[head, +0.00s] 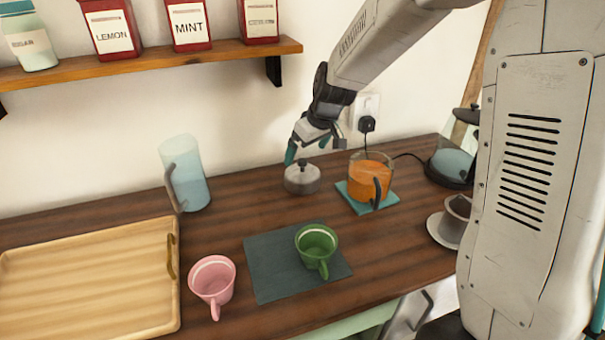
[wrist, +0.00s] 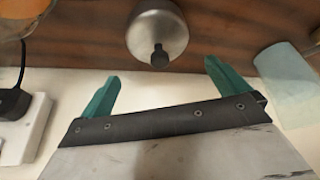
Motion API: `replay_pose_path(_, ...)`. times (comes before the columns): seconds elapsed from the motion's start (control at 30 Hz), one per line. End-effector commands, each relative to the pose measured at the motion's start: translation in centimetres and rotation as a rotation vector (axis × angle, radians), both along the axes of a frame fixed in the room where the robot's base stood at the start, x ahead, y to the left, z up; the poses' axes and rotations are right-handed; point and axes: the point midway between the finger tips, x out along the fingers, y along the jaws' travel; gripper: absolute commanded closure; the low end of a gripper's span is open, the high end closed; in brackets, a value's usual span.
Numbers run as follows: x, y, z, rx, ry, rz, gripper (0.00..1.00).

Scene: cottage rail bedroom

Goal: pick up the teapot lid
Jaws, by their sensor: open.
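The teapot lid (head: 302,181), a silver dome with a black knob, sits knob-up on the wooden counter, left of a glass teapot (head: 369,182) of orange liquid. My gripper (head: 313,150) is just above and behind the lid, its teal fingers spread and empty. In the wrist view the lid (wrist: 157,28) is ahead of the open gripper (wrist: 160,84). Its knob lies between the lines of the two fingers, apart from both. In the head view one finger is largely hidden by the gripper body.
The teapot stands on a teal mat (head: 354,204) close right of the lid. A clear jug (head: 187,175) stands left. A green cup (head: 316,246), pink cup (head: 212,283) and wooden tray (head: 85,280) are nearer. A wall socket (head: 368,104) and kettle (head: 455,155) are at right.

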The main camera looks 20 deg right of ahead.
Motion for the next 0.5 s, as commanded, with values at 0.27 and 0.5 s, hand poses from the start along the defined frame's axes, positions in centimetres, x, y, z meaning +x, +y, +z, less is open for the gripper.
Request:
replay_pose_path(0.27, 1.1, 0.5, -3.7, 0.0, 0.004, -0.001, 0.0)
replay_pose_path(0.5, 1.9, 0.8, -5.7, 0.0, 0.002, -0.001, 0.0)
